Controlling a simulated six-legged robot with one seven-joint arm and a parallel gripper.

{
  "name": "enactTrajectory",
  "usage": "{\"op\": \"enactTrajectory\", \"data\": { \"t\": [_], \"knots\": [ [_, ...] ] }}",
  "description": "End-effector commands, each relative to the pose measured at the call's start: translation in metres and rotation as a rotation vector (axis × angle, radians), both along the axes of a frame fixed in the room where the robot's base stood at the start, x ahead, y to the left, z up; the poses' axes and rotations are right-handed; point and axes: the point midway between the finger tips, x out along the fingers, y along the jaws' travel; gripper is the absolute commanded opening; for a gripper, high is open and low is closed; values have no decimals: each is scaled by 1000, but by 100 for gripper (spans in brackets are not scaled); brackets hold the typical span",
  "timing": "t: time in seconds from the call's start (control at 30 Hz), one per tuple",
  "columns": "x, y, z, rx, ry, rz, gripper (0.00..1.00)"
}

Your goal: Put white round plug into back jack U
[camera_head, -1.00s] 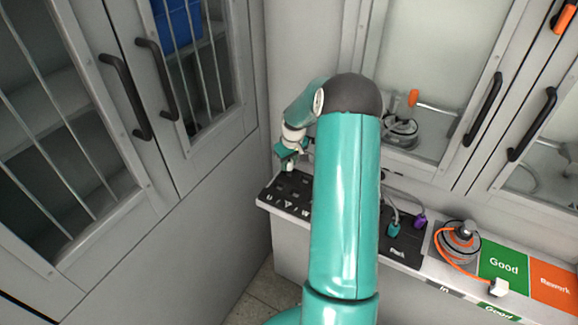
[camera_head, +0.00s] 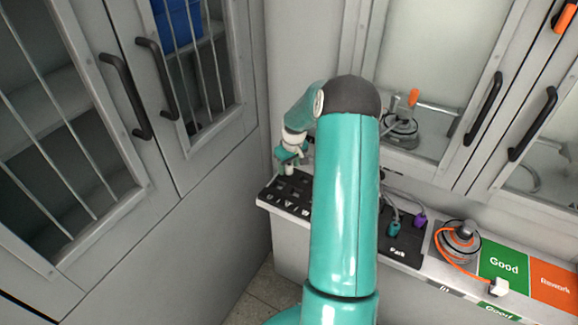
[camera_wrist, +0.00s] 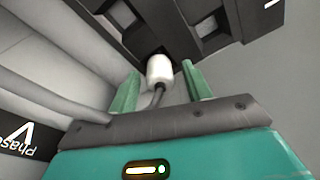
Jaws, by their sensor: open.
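The white round plug (camera_wrist: 159,69) shows in the wrist view between my fingers, with a dark cable running from its near end. Its far end meets the edge of a dark opening in the black jack block (camera_wrist: 205,18); I cannot tell how deep it sits or which jack this is. My gripper (camera_wrist: 160,86) is open, with a gap between the plug and each green finger. In the head view my gripper (camera_head: 290,166) is above the left end of the jack block (camera_head: 272,190), which carries the letters U, V and W. The plug cannot be made out there.
To the right are a black Park area (camera_head: 402,247) with teal and purple plugs, a hub motor (camera_head: 459,240) with an orange cable, and green Good (camera_head: 503,262) and orange Rework (camera_head: 553,285) areas. Cabinets stand left and behind. My arm hides the middle of the bench.

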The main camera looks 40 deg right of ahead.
Motion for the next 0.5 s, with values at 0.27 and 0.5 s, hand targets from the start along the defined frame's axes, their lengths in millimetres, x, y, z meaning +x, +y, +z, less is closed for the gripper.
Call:
{"op": "enactTrajectory", "data": {
  "t": [0.27,0.5],
  "knots": [
    [-7,0,51,-4,-3,-1,49],
    [-14,0,98,-3,-3,0,49]
  ]
}}
